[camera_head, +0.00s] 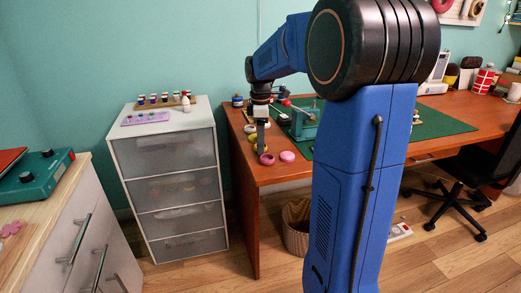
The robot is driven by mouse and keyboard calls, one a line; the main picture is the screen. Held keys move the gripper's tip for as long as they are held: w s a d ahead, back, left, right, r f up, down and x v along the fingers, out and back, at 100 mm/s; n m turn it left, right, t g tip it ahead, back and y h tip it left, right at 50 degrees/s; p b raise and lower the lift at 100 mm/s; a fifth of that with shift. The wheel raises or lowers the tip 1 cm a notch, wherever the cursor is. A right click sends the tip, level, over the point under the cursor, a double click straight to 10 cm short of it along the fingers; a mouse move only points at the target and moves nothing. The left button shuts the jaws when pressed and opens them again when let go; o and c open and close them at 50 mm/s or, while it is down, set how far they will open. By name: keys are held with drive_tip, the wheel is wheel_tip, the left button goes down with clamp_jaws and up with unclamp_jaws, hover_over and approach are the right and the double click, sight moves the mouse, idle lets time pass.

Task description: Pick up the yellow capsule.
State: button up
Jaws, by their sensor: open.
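A small rounded yellow thing (254,147), likely the yellow capsule, lies near the left end of the wooden desk (265,175). My gripper (261,150) points down over this end of the desk, right at the yellow thing in the picture, and covers part of it. It is open; I see nothing held in it. The picture is too small to tell whether a finger touches the yellow thing.
A pink capsule (267,159) and another pink capsule (287,156) lie close by, near the desk's front edge. A white round piece (250,129) lies behind. A green device (304,122) stands to the right. A white drawer unit (170,160) stands left of the desk.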

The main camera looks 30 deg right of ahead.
drive_tip(key=shift+f, duration=0.25)
drive_tip(key=c, duration=1.1)
drive_tip(key=shift+r, duration=0.1)
drive_tip(key=shift+c, duration=0.3)
